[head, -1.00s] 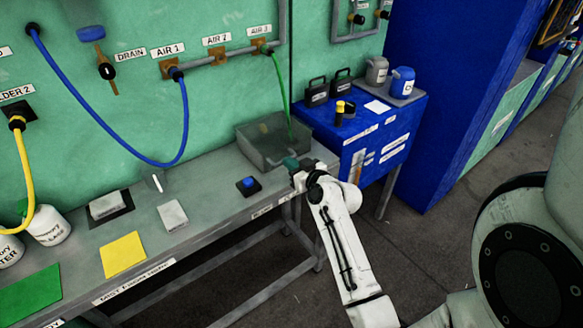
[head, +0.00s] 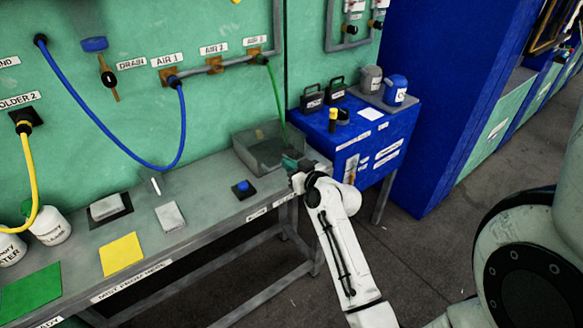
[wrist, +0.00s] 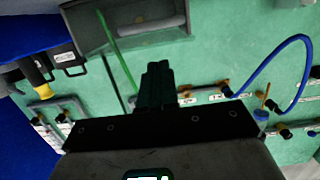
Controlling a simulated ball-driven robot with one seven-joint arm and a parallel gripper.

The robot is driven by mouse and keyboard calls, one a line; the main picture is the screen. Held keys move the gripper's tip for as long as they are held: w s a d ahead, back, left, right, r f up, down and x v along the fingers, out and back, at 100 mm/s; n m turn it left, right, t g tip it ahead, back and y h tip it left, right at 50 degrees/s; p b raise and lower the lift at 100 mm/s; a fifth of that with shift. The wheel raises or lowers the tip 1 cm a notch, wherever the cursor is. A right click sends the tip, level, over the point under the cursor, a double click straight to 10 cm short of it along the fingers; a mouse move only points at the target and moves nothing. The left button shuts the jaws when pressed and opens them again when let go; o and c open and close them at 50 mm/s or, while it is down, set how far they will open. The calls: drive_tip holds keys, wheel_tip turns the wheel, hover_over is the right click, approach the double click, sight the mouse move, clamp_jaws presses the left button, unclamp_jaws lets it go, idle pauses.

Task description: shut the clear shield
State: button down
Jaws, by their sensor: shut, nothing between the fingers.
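A see-through grey box-like guard (head: 250,157) stands at the right end of the workbench; I take it for the clear shield, but cannot tell how it is hinged or how far it is open. My gripper (head: 289,163) is at its front right corner, with its dark fingers shut and empty. I cannot tell whether they touch it. In the wrist view the shut fingers (wrist: 157,84) point towards the green wall, below a grey box-like part (wrist: 88,22) with a pale bar (wrist: 152,26) in it.
A green hose (head: 274,95) hangs down into the box. A blue button (head: 242,186) sits on the bench (head: 205,180) left of my gripper. A blue cabinet (head: 345,150) with cans and black containers stands close on the right. A blue hose (head: 183,125) loops along the wall.

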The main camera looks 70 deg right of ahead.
drive_tip(key=b+v, duration=0.1)
drive_tip(key=v, duration=0.8)
drive_tip(key=shift+s+b, duration=0.15)
drive_tip(key=shift+b, duration=0.25)
